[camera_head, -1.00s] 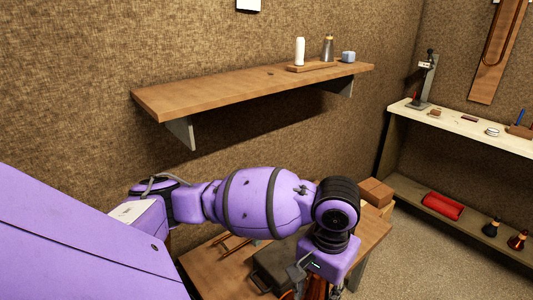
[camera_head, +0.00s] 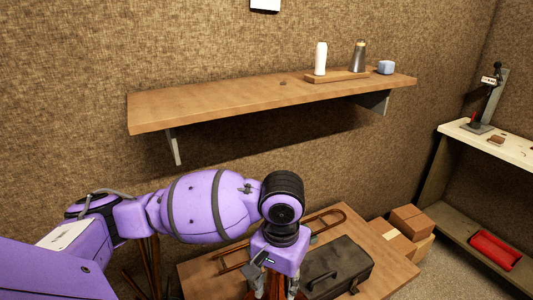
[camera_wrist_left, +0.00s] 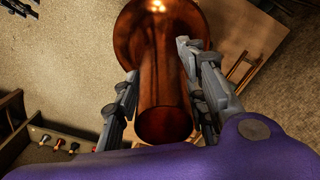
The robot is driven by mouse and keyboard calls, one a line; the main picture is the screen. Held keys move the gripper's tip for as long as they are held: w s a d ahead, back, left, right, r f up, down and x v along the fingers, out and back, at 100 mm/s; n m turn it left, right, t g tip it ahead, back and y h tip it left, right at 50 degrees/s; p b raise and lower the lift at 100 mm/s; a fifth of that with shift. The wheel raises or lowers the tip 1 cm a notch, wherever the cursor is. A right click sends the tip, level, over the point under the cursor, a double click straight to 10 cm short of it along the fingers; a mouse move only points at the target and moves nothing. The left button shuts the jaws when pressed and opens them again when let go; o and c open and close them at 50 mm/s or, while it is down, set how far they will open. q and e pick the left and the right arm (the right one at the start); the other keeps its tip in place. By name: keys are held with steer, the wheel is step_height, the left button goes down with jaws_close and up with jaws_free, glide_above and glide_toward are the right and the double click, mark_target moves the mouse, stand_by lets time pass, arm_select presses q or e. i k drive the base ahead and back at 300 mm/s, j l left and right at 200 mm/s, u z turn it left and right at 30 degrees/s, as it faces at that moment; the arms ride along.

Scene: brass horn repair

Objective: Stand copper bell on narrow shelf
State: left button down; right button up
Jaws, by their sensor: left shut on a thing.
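The copper bell (camera_wrist_left: 163,85) is a shiny flared tube in the left wrist view, its wide mouth at the top and its narrow end toward the camera. My left gripper (camera_wrist_left: 160,78) is shut on its narrow tube, one finger on each side. In the head view my left gripper (camera_head: 272,284) is at the bottom edge, below and in front of the shelf; only a sliver of copper shows there. The narrow wooden shelf (camera_head: 220,105) is fixed to the wall, its left and middle mostly bare. My right gripper is not in view.
Below is a workbench with a dark toolbox (camera_head: 338,268) and a brass slide (camera_head: 318,220). Cardboard boxes (camera_head: 409,222) stand at right.

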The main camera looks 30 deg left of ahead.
mark_target(208, 95)
steer(key=i+l+u, duration=0.45)
steer(key=l+u, duration=0.2)
steer(key=i+l+u, duration=0.15)
steer(key=l+u, duration=0.2)
